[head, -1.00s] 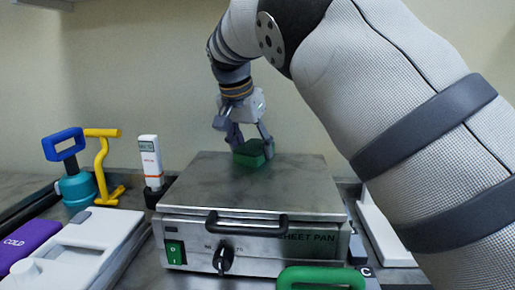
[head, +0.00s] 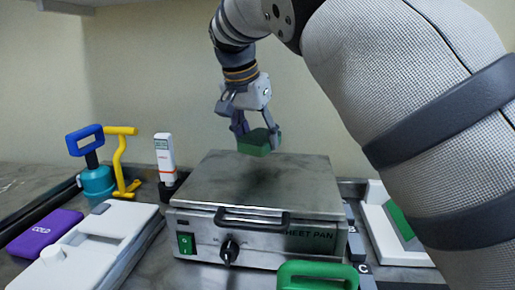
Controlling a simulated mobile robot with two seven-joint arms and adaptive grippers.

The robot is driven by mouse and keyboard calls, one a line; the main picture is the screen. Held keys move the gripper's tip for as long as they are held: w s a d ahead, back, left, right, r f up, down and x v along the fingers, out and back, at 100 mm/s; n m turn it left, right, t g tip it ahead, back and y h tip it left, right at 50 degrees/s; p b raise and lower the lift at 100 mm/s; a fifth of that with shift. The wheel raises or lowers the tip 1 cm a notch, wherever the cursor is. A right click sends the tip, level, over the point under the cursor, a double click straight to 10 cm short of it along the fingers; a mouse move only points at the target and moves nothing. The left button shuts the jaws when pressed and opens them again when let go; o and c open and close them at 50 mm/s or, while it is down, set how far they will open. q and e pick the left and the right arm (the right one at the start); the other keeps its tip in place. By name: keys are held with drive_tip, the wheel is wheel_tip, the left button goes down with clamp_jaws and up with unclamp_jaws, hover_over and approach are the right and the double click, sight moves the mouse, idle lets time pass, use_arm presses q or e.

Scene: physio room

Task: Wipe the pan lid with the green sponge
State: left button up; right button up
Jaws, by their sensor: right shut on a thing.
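The green sponge (head: 254,144) is held in my right gripper (head: 256,132), whose fingers are shut on it. The sponge is just above the back part of the pan lid (head: 250,182), with a dark shadow on the metal below it; I cannot tell for sure whether it touches. The lid is the flat grey metal top of a box with a black front handle (head: 252,217). It lies closed and level. My left gripper is not in view.
A green switch (head: 187,243) and black knob (head: 229,250) are on the box front. Left stand a teal item with a blue handle (head: 96,180), a yellow handle (head: 122,160) and a white device (head: 165,155). A green handle (head: 318,270) is in front. A white tray (head: 375,225) lies right.

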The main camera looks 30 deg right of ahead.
drive_tip(key=shift+r, duration=1.15)
drive_tip(key=shift+r, duration=1.5)
